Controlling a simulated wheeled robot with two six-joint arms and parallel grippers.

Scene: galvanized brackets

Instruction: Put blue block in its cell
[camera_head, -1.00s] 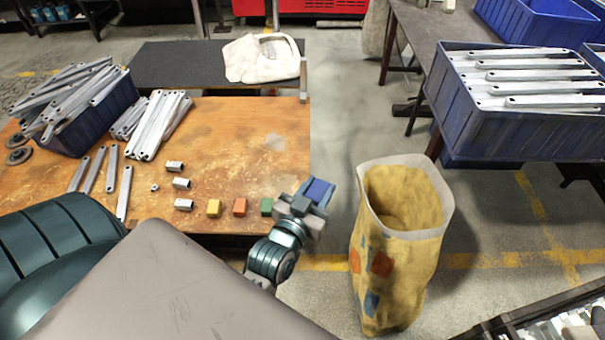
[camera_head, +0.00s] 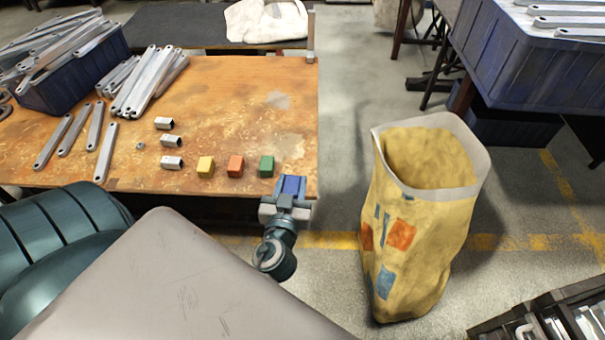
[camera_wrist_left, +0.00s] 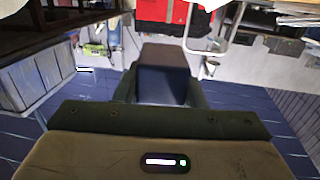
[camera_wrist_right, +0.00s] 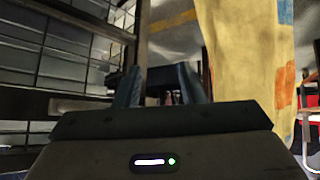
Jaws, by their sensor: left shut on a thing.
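The blue block (camera_head: 291,185) is held in my left gripper (camera_head: 289,193), at the table's front right corner in the head view. I cannot tell whether it touches the table. In the left wrist view the block (camera_wrist_left: 164,82) looks dark between the two fingers. A yellow block (camera_head: 205,167), an orange block (camera_head: 235,166) and a green block (camera_head: 266,166) stand in a row to its left on the table (camera_head: 230,110). No marked cell is clear to me. My right gripper (camera_wrist_right: 158,85) shows in its wrist view with its fingers apart and nothing clearly between them.
Metal tubes (camera_head: 172,162) and flat brackets (camera_head: 105,150) lie on the table's left side. A blue bin (camera_head: 85,80) of brackets stands behind them. A yellow sack (camera_head: 425,240) stands on the floor to the right. A dark crate (camera_head: 540,305) is at the bottom right.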

